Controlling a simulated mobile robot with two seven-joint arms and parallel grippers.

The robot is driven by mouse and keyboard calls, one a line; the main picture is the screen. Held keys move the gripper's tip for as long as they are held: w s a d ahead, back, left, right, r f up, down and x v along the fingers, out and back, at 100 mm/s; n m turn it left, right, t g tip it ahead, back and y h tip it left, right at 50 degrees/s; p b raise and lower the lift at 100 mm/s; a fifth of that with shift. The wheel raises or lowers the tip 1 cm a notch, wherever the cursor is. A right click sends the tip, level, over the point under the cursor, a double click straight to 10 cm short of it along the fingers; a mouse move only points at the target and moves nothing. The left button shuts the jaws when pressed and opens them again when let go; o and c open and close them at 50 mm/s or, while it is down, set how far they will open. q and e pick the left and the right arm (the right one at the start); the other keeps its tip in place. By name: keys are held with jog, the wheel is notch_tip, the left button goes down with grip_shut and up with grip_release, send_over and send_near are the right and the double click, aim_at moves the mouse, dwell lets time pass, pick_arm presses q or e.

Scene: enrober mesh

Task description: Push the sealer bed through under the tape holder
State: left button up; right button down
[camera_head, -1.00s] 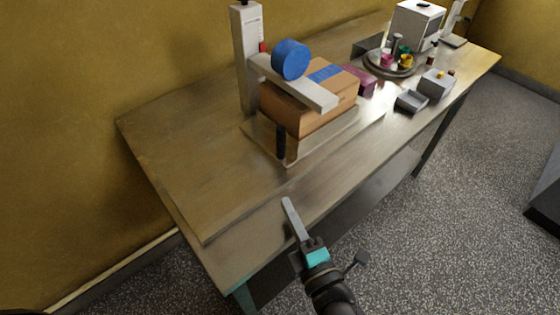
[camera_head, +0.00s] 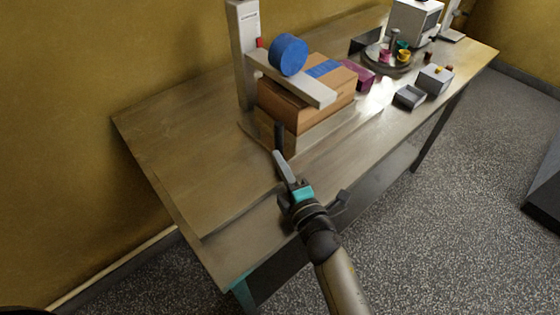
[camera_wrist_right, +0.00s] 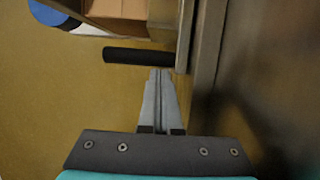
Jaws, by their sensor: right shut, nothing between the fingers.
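The sealer bed (camera_head: 296,143) is a low flat plate on the table with a brown carton (camera_head: 305,110) on it and an upright black handle (camera_head: 280,136) at its near end. The tape holder (camera_head: 244,60) is a grey post with an arm reaching over the carton and a blue tape roll (camera_head: 288,55). My right gripper (camera_head: 279,155) is shut and empty, its tips just in front of the handle. In the right wrist view the handle (camera_wrist_right: 138,57) lies right by the fingertips (camera_wrist_right: 160,72); I cannot tell whether they touch. My left gripper is out of view.
The near left of the table (camera_head: 185,170) is clear.

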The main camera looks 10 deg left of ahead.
aim_at(291, 141)
jog(key=shift+w, duration=0.1)
jog(key=w+d, duration=0.3)
jog(key=shift+w+d, duration=0.1)
jog(key=shift+w, duration=0.3)
